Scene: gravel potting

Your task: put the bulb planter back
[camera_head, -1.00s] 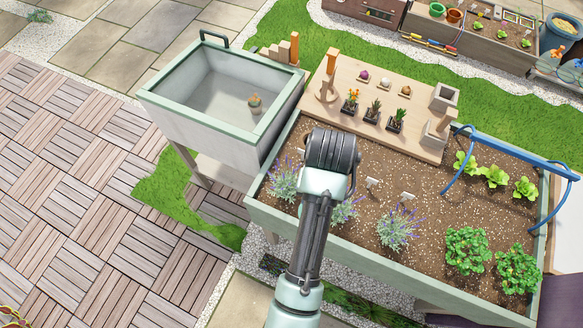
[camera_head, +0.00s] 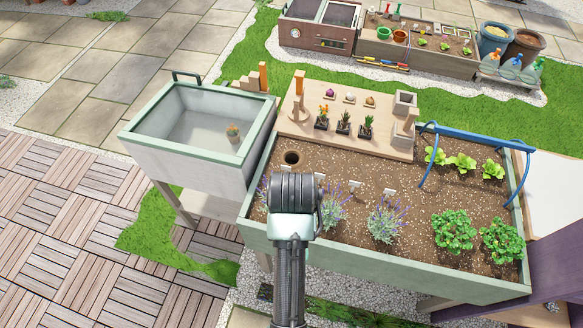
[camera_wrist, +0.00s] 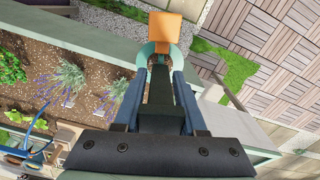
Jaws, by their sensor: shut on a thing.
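My gripper (camera_head: 292,195) is over the near left edge of the planting bed in the head view, where my wrist hides its fingers. In the wrist view my gripper (camera_wrist: 159,82) is shut on the bulb planter (camera_wrist: 165,30), of which an orange part and a teal rounded part show beyond the fingers. The planter is hidden in the head view. A round dark hole (camera_head: 291,158) is in the soil just beyond my gripper.
A stepped wooden rack (camera_head: 248,83) with an orange upright is left of the board. Lavender (camera_head: 385,222), leafy plants and a blue frame (camera_head: 480,137) occupy the bed. Three small potted plants stand on the board.

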